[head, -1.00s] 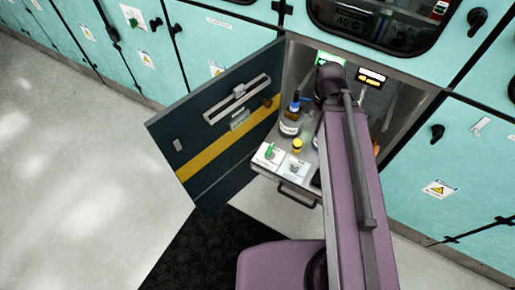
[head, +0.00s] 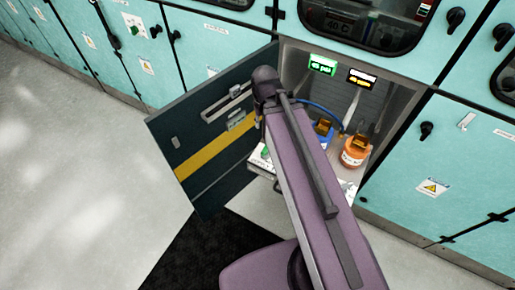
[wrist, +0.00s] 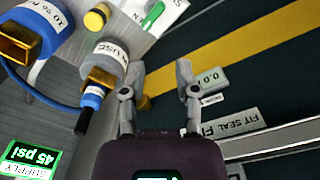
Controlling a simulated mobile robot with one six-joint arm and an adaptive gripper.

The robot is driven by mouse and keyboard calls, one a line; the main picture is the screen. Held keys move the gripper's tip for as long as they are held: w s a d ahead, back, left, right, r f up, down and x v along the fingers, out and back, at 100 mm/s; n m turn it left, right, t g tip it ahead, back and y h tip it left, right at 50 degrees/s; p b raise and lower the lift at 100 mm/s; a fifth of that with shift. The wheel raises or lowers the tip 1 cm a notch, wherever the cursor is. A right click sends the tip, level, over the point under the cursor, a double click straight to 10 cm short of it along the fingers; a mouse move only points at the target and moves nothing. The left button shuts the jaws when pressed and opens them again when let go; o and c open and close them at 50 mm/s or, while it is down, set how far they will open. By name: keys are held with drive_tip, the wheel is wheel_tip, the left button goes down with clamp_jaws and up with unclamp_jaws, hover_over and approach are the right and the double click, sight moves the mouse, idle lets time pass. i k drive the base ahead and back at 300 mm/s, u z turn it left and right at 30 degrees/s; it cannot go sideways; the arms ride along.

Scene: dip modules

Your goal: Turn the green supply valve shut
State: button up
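The green supply valve handle (wrist: 152,15) shows at the top edge of the wrist view, on a white panel (wrist: 168,12); it is partly cut off. In the head view the green handle (head: 265,153) just shows left of my arm. My gripper (wrist: 160,69) is open and empty in the wrist view, its two fingers apart. The handle lies beyond the fingertips, apart from them. In the head view my gripper is hidden behind my arm.
The dark open cabinet door (head: 210,145) stands left of my arm. An orange bottle (head: 356,150) stands inside. A green display (wrist: 30,160) reads 45 psi.

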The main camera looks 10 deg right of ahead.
sight(264, 151)
drive_tip(key=z, duration=1)
drive_tip(key=k, duration=0.55)
drive_tip(key=u, duration=0.7)
